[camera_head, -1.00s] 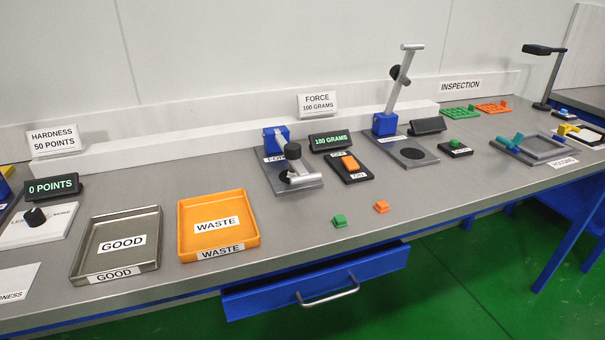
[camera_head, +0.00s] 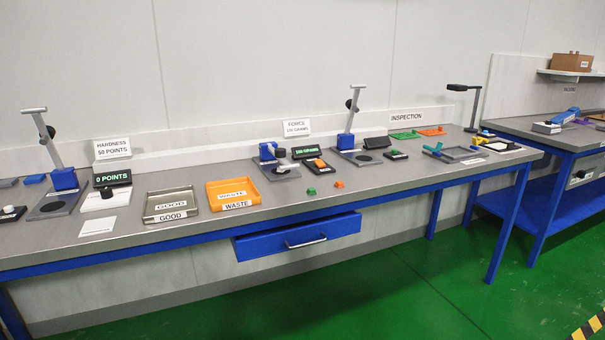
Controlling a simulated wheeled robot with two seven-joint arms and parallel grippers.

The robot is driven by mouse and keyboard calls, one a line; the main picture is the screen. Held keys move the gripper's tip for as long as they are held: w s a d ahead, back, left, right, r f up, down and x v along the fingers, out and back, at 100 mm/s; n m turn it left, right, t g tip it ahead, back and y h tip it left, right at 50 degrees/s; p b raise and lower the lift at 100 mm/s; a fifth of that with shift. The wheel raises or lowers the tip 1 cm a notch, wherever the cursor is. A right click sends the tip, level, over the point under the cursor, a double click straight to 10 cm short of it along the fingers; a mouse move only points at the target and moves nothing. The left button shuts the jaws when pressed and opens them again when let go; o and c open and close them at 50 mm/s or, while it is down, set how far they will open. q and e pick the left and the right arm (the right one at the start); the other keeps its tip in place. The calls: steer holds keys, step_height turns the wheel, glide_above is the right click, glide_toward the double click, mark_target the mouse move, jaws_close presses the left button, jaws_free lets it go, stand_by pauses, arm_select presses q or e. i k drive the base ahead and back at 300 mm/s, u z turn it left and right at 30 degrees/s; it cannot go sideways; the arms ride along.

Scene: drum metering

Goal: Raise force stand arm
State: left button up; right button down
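The force stand (camera_head: 270,152) is in the middle of the bench, below the FORCE 100 GRAMS sign (camera_head: 296,127). It has a blue block on a grey base plate. Its arm (camera_head: 279,168) is lowered, lying forward over the plate. A green-lit display (camera_head: 305,152) reading 100 grams and an orange switch (camera_head: 319,163) stand just right of it. Neither of my grippers is in view.
A similar stand with its arm up (camera_head: 349,115) is to the right, another (camera_head: 44,135) at the far left. An orange waste tray (camera_head: 207,196) and grey good tray (camera_head: 150,207) lie left. A blue drawer (camera_head: 250,243) protrudes below. Green floor in front is clear.

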mark_target(280, 153)
steer(key=z, duration=0.6)
steer(key=i, duration=0.85)
steer(key=z, duration=0.4)
